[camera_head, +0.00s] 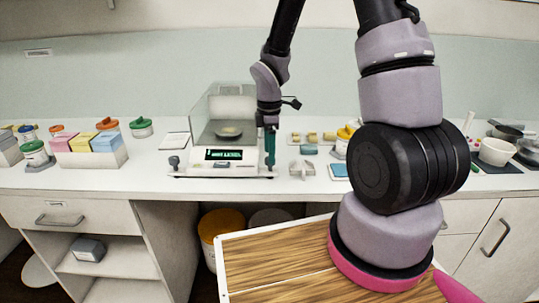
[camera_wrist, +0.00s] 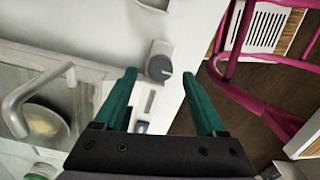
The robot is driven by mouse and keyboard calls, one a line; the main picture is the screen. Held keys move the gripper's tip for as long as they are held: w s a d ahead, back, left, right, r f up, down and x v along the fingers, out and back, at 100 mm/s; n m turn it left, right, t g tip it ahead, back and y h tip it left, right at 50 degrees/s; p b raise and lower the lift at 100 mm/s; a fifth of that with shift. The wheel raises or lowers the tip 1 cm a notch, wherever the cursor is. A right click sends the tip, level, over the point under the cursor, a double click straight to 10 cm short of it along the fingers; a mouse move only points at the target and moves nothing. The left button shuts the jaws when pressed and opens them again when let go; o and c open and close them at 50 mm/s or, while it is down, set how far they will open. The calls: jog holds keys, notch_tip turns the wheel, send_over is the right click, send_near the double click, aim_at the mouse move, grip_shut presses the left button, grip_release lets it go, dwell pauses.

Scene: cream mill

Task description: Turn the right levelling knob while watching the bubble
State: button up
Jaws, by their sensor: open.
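The white balance (camera_head: 190,172) stands on the counter, with clear draft-shield panels and a small pan (camera_head: 228,131) holding something yellowish. Its green-lit display (camera_head: 223,154) appears to read "NOT LEVEL". The left levelling knob (camera_head: 174,161) is dark grey at the front left corner. My gripper (camera_head: 270,150) points down at the right front corner and hides the right knob in the head view. In the wrist view, the dark round right knob (camera_wrist: 159,67) lies between the open green fingertips (camera_wrist: 159,73), with gaps visible on both sides. I cannot make out the bubble clearly.
Small yellowish blocks (camera_head: 312,137) and a pale holder (camera_head: 302,168) lie right of the balance. A box of coloured packs (camera_head: 92,157) and lidded jars stand left. The wrist view shows magenta tubing (camera_wrist: 262,95) beyond the counter's edge. Bare counter (camera_head: 150,178) lies left of the balance.

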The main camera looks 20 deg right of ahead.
jog(key=shift+f, duration=0.95)
grip_shut()
jog(key=shift+m, duration=0.3)
jog(key=m, duration=0.6)
jog(key=shift+w+m, duration=0.1)
jog(key=shift+m, duration=0.2)
jog(key=m, duration=0.4)
jog(key=shift+m, duration=1.6)
